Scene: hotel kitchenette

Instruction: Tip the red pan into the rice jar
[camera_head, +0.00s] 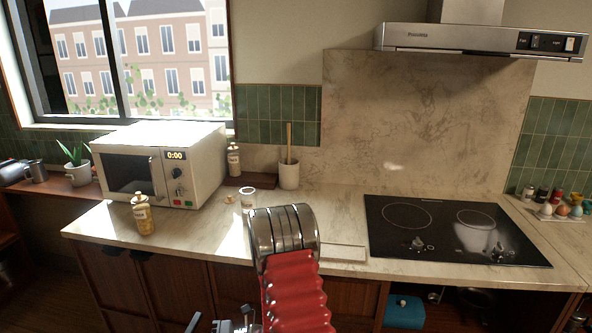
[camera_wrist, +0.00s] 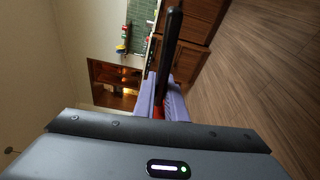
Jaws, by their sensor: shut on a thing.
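In the wrist view my gripper (camera_wrist: 161,88) has its two purple fingers closed around a long black handle (camera_wrist: 172,40). A small red part (camera_wrist: 158,112), probably of the red pan, shows between the fingers. The pan's bowl and anything in it are hidden. In the head view a small white round container (camera_head: 247,197) stands open on the counter, behind my arm. I cannot tell whether it is the rice jar. The gripper and the pan are not clearly visible in the head view.
A white microwave (camera_head: 125,175) and a yellowish bottle (camera_head: 143,217) stand on the left of the counter (camera_head: 335,215). Another bottle (camera_head: 233,160) and a utensil crock (camera_head: 289,177) are at the back. The black hob (camera_head: 450,232) is on the right, with a range hood (camera_head: 470,38) above.

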